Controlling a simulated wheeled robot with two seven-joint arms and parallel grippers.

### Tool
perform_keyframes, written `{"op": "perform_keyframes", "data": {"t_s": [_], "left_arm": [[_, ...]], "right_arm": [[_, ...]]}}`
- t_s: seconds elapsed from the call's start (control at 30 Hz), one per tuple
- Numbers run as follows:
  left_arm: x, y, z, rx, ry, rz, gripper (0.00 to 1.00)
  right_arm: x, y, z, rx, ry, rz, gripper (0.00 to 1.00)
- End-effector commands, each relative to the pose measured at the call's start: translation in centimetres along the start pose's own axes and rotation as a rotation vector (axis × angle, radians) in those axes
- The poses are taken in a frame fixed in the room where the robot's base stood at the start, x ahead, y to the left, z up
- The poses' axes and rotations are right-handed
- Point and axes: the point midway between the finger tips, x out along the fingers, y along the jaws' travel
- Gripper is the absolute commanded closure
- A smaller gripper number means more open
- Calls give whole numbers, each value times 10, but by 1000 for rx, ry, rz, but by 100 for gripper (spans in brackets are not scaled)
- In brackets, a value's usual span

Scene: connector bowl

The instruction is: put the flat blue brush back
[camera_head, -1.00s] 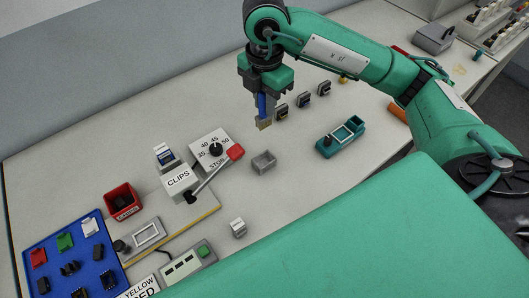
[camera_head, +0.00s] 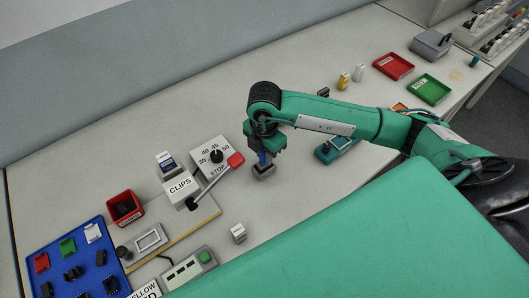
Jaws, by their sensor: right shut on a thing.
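The flat blue brush (camera_head: 262,158) is held upright in my right gripper (camera_head: 264,150), which is shut on its handle. The brush's lower end is at the small grey open holder (camera_head: 265,173) on the table; its bristles are hidden, so I cannot tell how deep it sits inside. My left gripper is not in view.
Left of the holder stand the dial box (camera_head: 213,154) with a red-ended lever (camera_head: 236,160) and the CLIPS box (camera_head: 181,187). A teal fixture (camera_head: 328,152) lies right of the gripper, partly behind my arm. Red (camera_head: 394,66) and green (camera_head: 428,89) trays lie at the back right.

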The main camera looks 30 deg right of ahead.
Motion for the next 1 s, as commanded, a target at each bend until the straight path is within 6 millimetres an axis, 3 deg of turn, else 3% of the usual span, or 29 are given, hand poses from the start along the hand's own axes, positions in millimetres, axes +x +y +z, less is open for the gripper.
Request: {"op": "perform_keyframes", "data": {"t_s": [0.1,0.47,0.5,0.6,1.0], "left_arm": [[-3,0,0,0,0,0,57],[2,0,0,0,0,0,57],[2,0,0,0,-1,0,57],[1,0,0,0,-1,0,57],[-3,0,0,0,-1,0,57]], "right_arm": [[10,0,0,0,0,0,100],[15,0,0,0,0,1,100],[15,0,0,0,0,1,77],[14,0,0,0,0,1,57],[8,0,0,-1,0,2,57]]}}
